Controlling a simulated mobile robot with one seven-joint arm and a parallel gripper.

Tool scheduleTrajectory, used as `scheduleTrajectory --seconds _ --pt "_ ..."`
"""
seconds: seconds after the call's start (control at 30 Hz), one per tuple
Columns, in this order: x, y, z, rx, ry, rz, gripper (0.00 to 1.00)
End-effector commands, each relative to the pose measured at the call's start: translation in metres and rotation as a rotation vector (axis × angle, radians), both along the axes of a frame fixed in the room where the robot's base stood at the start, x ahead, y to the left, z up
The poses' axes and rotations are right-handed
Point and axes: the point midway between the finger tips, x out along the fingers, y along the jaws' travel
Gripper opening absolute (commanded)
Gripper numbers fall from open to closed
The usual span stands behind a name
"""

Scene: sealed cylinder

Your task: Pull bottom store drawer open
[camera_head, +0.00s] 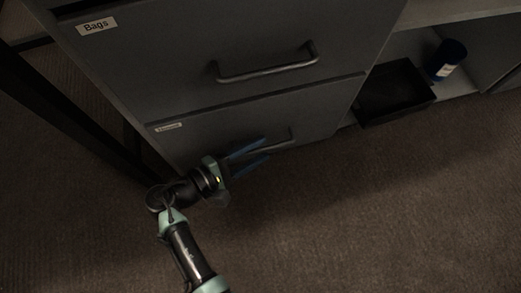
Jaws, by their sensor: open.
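The bottom drawer (320,124) is the lowest front of a dark grey cabinet, with a small white label (168,127) at its upper left. It looks flush with the cabinet. Its dark bar handle (284,143) is partly hidden behind my gripper's fingers. My gripper (266,149) is open, its two blue fingers pointing right toward the handle. The fingertips overlap the handle's left part in the picture; I cannot tell whether they touch it. Nothing shows between the fingers.
Above is a drawer labelled Bags (150,60) with its own bar handle (268,73). At right, a black tray (395,95) and a dark blue cylinder (446,60) stand on a low shelf. A dark post (60,110) stands at left. The brown carpet (390,220) in front is clear.

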Motion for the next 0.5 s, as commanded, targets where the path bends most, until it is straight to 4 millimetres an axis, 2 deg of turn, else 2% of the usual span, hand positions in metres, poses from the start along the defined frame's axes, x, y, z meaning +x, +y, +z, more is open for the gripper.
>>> scheduleTrajectory --seconds 0.13,0.43,0.5 --pt "0.0062 -0.0089 -0.0033 0.001 0.0 -0.002 0.45" --pt "0.0078 -0.0102 -0.0021 0.0 0.0 0.0 0.45" --pt "0.0077 -0.0101 -0.0021 0.0 0.0 0.0 0.34"
